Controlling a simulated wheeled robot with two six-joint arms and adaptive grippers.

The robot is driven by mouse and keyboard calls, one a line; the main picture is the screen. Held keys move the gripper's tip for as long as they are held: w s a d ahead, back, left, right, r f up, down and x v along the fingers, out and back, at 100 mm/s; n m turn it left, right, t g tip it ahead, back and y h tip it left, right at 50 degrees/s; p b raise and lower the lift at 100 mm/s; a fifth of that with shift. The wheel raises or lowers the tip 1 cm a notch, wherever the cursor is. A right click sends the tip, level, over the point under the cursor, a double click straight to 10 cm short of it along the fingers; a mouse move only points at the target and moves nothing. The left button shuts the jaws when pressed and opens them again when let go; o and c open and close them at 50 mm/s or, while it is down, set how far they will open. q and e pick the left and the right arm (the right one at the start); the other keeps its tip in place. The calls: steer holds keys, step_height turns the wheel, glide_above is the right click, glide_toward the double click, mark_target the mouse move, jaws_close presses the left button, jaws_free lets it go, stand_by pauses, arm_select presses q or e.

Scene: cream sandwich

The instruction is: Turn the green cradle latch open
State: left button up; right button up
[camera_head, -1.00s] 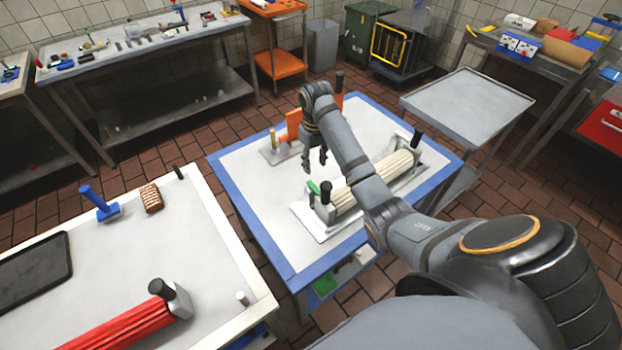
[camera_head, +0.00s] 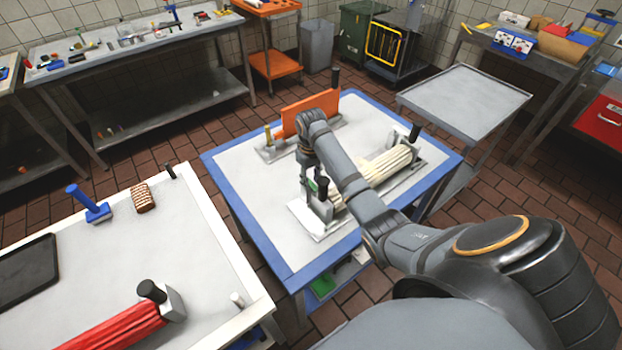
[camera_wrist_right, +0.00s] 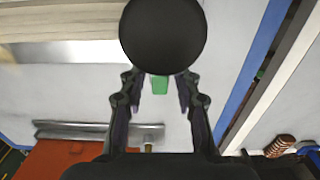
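The green latch (camera_head: 323,182) sits at the near left end of the metal cradle (camera_head: 301,211), beside a black knob. In the right wrist view the green latch (camera_wrist_right: 160,84) lies between my right fingertips, partly covered by the round black knob (camera_wrist_right: 162,36). My right gripper (camera_head: 311,188) is open over this end; in the wrist view the right gripper (camera_wrist_right: 161,92) shows its two fingers apart. Contact with the latch cannot be told. The cradle bears a cream ribbed roller (camera_head: 392,163). My left gripper is not in view.
An orange panel (camera_head: 320,112) stands on a second holder behind, on the same blue-edged table (camera_head: 232,170). A red ribbed roller (camera_head: 120,328) and a blue-handled tool (camera_head: 88,205) lie on the left table. An empty grey cart (camera_head: 465,98) stands to the right.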

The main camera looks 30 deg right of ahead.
steer(key=c, duration=0.5)
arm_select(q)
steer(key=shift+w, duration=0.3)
arm_select(e)
jaws_close()
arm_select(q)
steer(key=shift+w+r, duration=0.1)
arm_select(e)
steer(key=shift+r, duration=0.1)
steer(key=shift+a+r+m+p, duration=0.1)
steer(key=shift+r+m+p, duration=0.1)
steer(key=shift+m+p, duration=0.55)
arm_select(q)
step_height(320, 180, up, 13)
steer(key=p, duration=1.2)
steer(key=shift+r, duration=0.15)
arm_select(e)
steer(key=shift+w+a+f+m, duration=0.1)
steer(key=shift+w+a+m, duration=0.3)
steer(key=shift+m, duration=2.3)
steer(key=shift+w+a+f+m, duration=0.1)
steer(key=shift+w+a+m, duration=0.3)
steer(key=shift+m, duration=2.35)
steer(key=shift+w+a+m, duration=0.3)
steer(key=shift+a+m, duration=0.1)
steer(key=shift+m, duration=2.6)
